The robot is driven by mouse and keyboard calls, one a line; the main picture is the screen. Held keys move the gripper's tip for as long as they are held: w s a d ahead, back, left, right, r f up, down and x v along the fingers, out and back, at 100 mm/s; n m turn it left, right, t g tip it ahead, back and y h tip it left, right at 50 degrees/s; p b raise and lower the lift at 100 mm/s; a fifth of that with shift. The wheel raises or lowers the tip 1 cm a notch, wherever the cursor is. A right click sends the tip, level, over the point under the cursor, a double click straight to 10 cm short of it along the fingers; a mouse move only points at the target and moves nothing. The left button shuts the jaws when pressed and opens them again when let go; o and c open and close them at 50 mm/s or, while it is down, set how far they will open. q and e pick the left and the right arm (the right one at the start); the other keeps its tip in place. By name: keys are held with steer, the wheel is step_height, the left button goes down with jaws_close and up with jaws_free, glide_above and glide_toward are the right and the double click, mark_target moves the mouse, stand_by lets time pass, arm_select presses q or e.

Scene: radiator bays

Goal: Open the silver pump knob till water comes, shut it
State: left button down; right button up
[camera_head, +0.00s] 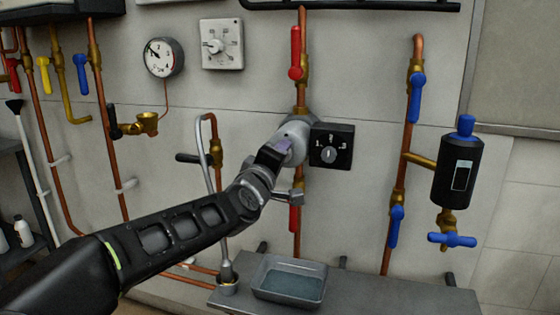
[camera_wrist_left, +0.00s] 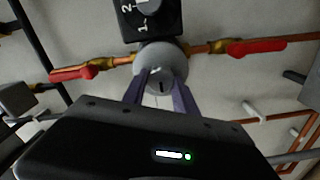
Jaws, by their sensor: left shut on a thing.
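The silver pump knob (camera_wrist_left: 160,82) is a round grey piece with a dark slot in its face, on the front of the grey pump body (camera_wrist_left: 165,52). My left gripper (camera_wrist_left: 163,84) has its two purple fingers on either side of the knob and is shut on it. In the head view my left gripper (camera_head: 285,147) reaches the grey pump (camera_head: 304,129) and hides the knob. A black box (camera_head: 331,146) with a grey dial marked 1 to 3 sits beside the pump. I see no water at the knob. My right gripper is not in view.
Red-handled valves (camera_head: 295,54) sit above and below the pump. A shallow grey tray (camera_head: 290,266) stands on the bench (camera_head: 405,296) below. A round gauge (camera_head: 163,57), a white dial plate (camera_head: 221,44) and a black canister (camera_head: 457,172) are on the wall.

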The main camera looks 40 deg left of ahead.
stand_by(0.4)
arm_select(q)
steer(key=c, duration=1)
jaws_free()
steer(key=p+v, duration=0.1)
steer(key=v, duration=0.6)
steer(key=shift+s, duration=0.35)
steer(key=shift+d, duration=0.1)
